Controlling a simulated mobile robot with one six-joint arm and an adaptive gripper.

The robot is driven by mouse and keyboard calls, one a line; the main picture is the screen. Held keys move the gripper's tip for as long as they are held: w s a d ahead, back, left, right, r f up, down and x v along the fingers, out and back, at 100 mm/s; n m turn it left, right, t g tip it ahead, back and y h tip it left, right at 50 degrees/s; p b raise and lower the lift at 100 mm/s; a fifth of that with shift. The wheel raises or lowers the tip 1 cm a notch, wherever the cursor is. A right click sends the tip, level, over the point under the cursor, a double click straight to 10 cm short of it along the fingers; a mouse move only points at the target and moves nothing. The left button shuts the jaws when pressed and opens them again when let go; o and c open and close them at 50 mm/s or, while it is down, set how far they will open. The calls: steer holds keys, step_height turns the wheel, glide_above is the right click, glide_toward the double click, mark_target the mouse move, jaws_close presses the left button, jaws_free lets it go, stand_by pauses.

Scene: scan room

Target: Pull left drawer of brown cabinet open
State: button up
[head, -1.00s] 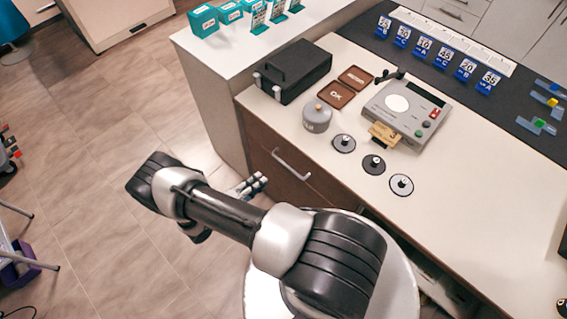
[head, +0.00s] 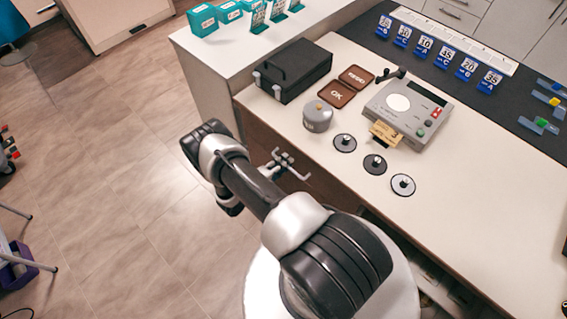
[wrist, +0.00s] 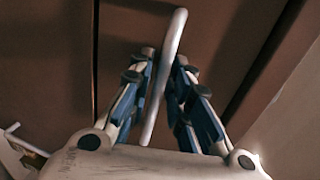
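The brown cabinet (head: 257,130) stands under the white countertop, and its left drawer front shows behind my arm. The front looks flush with the cabinet, though my arm hides part of it. The drawer's pale bar handle (head: 301,176) sticks out from it. In the wrist view the handle (wrist: 175,35) runs nearly upright between my fingers. My gripper (head: 279,157) is at the handle, with one finger on each side. In the wrist view my gripper (wrist: 165,57) is open, with small gaps between fingertips and bar.
On the countertop (head: 460,190) are a black box (head: 293,70), a grey weight (head: 318,117), a grey device (head: 407,112) and several round discs. A second pale handle (wrist: 22,138) shows at left in the wrist view. The floor (head: 110,170) left of the cabinet is clear.

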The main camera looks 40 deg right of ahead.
steer(key=shift+c, duration=0.2)
jaws_close()
steer(key=shift+a, duration=0.1)
